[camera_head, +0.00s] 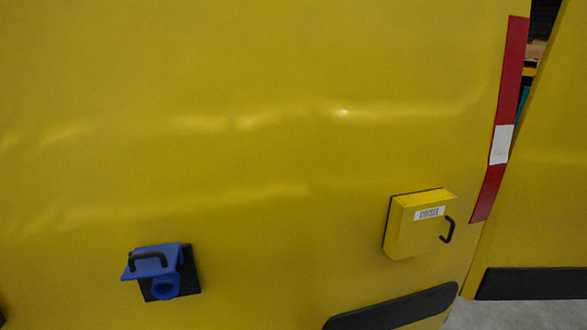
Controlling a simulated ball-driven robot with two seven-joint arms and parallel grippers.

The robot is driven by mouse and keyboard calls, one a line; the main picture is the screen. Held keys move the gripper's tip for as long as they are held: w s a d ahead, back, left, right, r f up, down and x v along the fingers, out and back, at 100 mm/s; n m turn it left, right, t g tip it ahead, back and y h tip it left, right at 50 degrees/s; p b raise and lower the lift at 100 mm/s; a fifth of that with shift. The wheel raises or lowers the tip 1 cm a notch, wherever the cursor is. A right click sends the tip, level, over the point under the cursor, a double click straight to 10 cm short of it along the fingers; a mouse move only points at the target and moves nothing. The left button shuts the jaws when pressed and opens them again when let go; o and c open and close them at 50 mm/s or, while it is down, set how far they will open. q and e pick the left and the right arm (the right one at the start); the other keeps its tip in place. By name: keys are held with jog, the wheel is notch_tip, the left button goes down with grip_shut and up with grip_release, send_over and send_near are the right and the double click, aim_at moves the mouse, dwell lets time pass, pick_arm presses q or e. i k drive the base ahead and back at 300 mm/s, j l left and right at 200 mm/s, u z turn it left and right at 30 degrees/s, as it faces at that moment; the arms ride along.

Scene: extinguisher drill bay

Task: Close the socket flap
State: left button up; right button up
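A blue socket (165,287) on a black backing plate (190,274) is mounted low on the yellow panel, left of the picture's middle. Its blue flap (172,252) with a black handle (148,259) is raised and sticks out above the round socket opening, so the flap stands open. Neither of my grippers shows in the head view.
A yellow box (414,226) with a white label and black handle juts from the panel (260,90) at right. A black strip (393,307) runs along the lower edge. A red and white strip (503,110) marks the panel's right edge, beside a gap.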

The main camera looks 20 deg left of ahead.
aim_at(151, 253)
jog(key=u, duration=1.65)
